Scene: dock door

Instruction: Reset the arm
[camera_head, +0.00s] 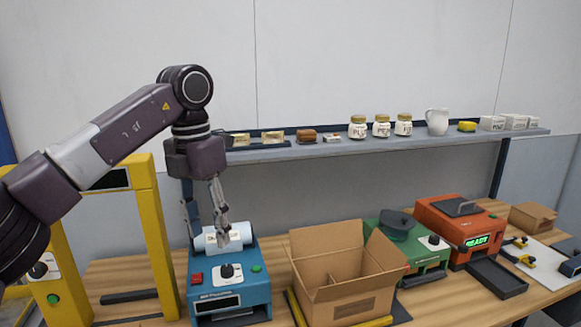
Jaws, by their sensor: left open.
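My left arm comes in from the left, and its gripper (207,222) points down over the blue machine (230,283). The fingers are apart and the gripper is open. A white roll-shaped item (210,241) with a label lies on top of the blue machine, just below and behind the fingers. I cannot tell whether the fingers touch it. The blue machine has a red button, a black knob, a green button and a dark display on its front. My right gripper is not in view.
An open cardboard box (345,295) stands right of the blue machine. Farther right are a green machine (412,255) and an orange machine (462,235) showing READY. A yellow frame (155,240) rises at left. A shelf (400,142) with jars and a jug (436,121) runs behind.

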